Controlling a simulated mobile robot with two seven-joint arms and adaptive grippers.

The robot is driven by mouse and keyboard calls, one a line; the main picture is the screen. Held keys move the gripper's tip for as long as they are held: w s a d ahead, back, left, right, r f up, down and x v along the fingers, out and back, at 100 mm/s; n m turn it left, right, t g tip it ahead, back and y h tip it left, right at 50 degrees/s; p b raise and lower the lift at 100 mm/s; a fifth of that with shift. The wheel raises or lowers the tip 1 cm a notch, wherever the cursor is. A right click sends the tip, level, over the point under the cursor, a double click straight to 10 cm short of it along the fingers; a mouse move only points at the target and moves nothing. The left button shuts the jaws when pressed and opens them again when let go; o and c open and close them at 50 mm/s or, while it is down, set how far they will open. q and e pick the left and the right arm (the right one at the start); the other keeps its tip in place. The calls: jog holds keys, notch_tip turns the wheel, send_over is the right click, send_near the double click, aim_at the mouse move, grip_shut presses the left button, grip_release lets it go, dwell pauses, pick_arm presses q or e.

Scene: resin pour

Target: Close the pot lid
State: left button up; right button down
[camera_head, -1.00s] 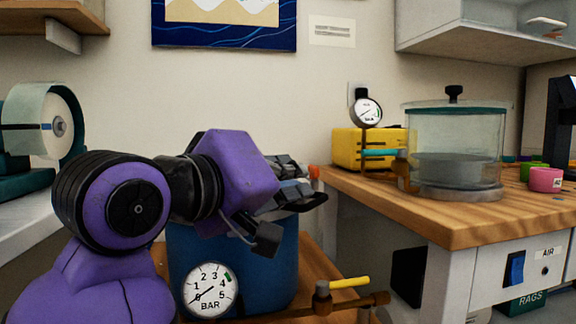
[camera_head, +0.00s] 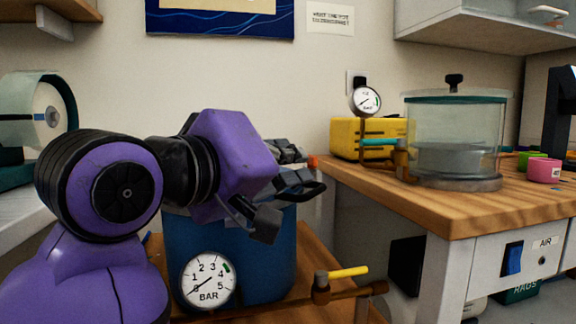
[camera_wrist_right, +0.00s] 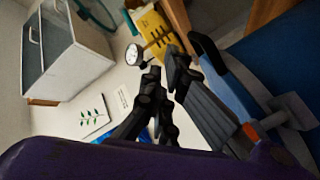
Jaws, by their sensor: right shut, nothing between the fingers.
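The blue pot (camera_head: 232,255) stands at lower centre in the head view, with a round BAR gauge (camera_head: 209,281) on its front. My right forearm and wrist cover most of its top, so I cannot tell how the lid sits. A black handle-like loop (camera_head: 312,191) shows just right of my wrist; a similar black piece (camera_wrist_right: 208,54) lies beside a blue surface in the wrist view. My right gripper (camera_wrist_right: 163,72) is shut and empty, close to that piece; I cannot tell if they touch. It is mostly hidden behind my wrist in the head view. My left gripper is out of view.
A wooden bench (camera_head: 440,212) at right holds a clear chamber (camera_head: 457,130), a yellow box (camera_head: 350,138), a small gauge (camera_head: 365,99) and pink and green cups. A yellow-handled valve (camera_head: 347,272) sticks out right of the pot.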

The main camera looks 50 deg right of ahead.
jog(key=s+a+r+p, duration=0.1)
jog(key=a+r+p, duration=0.1)
jog(key=a, duration=0.8)
